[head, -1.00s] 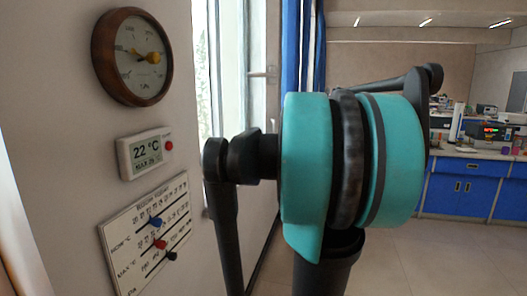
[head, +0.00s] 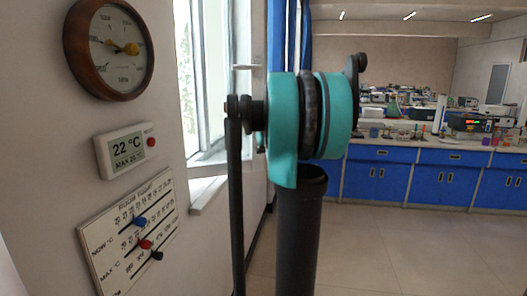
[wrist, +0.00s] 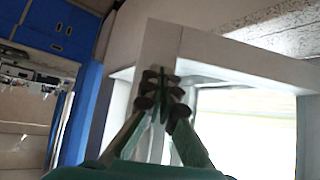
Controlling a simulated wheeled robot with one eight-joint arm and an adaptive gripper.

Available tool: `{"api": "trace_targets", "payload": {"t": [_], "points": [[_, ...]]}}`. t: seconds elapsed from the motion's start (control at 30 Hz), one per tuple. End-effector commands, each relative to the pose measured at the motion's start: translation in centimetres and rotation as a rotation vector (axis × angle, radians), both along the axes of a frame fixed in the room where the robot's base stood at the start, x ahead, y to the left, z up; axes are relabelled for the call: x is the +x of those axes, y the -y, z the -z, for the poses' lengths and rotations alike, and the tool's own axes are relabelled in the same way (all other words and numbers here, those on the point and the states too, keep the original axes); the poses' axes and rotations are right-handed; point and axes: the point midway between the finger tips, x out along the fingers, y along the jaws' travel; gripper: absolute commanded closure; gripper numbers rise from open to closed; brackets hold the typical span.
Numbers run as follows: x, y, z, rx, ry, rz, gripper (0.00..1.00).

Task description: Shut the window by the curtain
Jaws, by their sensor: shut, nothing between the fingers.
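The window (head: 212,75) has a white frame and bright panes. It stands left of centre in the head view, with a handle (head: 245,67) on its right upright. The blue curtain (head: 304,40) hangs just right of it. In the wrist view the white window frame (wrist: 158,45) stands behind my fingers, with a bright pane (wrist: 245,125) to the right and the curtain (wrist: 82,115) to the left. My gripper (wrist: 162,85) is shut and empty, its fingertips in front of the frame. I cannot tell whether they touch it. In the head view my arm hides part of the window area.
A round gauge (head: 108,48), a thermometer display (head: 126,151) and a slider panel (head: 130,235) are on the left wall. A white sill (head: 207,188) juts out below the window. Blue lab cabinets (head: 425,178) stand at the right. The floor (head: 400,245) before them is clear.

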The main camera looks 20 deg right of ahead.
Motion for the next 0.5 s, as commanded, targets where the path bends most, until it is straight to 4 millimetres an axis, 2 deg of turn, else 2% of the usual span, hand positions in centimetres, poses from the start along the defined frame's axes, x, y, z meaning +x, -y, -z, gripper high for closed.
{"api": "trace_targets", "payload": {"t": [0.2, 0.5], "points": [[1.20, 0.05, -0.01, 0.000, 0.000, 0.000, 1.00], [1.23, 0.04, -0.02, 0.000, 0.000, 0.000, 1.00]]}}
